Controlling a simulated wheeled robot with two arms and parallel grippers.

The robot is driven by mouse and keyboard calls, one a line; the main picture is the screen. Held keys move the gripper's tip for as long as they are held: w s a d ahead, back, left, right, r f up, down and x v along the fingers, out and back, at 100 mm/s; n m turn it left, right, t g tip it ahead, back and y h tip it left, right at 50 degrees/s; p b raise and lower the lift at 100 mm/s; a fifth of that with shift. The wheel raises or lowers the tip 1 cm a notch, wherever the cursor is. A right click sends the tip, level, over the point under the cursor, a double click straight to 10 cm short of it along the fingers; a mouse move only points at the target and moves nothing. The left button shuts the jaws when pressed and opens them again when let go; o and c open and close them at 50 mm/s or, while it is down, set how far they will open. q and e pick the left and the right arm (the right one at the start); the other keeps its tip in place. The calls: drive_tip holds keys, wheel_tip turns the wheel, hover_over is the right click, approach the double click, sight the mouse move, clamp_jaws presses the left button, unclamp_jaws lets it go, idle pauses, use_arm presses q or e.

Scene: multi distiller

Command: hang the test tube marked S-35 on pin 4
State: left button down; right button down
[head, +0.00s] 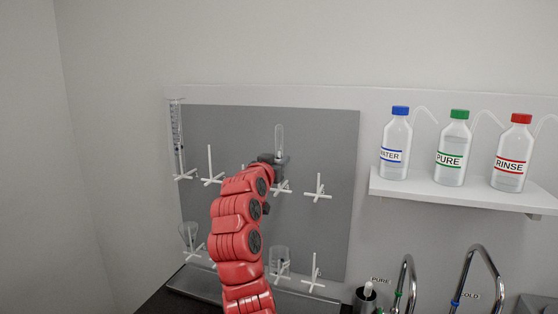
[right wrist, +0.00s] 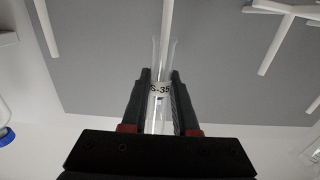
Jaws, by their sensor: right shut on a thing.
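The clear test tube marked S-35 (right wrist: 160,88) is between the fingers of my right gripper (head: 279,160), which is shut on it. In the head view the tube (head: 279,138) stands upright with its rounded end up, in front of the grey pegboard (head: 315,145). The white pin (head: 282,189) shows just below my gripper. A bare pin (head: 318,189) is to its right and another (head: 210,168) to the left. My forearm hides part of the board. No pin numbers are readable. My left gripper is not in view.
A graduated cylinder (head: 176,130) hangs at the board's upper left. A conical glass (head: 188,236) and a beaker (head: 279,259) hang on lower pins, with a bare pin (head: 313,274) beside them. A shelf (head: 460,194) with WATER, PURE and RINSE bottles is right; taps (head: 480,255) stand below.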

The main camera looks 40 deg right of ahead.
drive_tip(key=shift+f+b, duration=1)
drive_tip(key=shift+f, duration=0.6)
drive_tip(key=c, duration=0.6)
unclamp_jaws()
drive_tip(key=shift+a, duration=0.1)
drive_tip(key=shift+s+a, duration=0.2)
drive_tip(key=shift+a, duration=0.15)
drive_tip(key=b+v, duration=0.3)
drive_tip(key=v, duration=1.3)
drive_tip(key=shift+s+a+b, duration=0.15)
drive_tip(key=shift+s+b, duration=0.05)
drive_tip(key=shift+b, duration=0.15)
drive_tip(key=shift+a, duration=0.1)
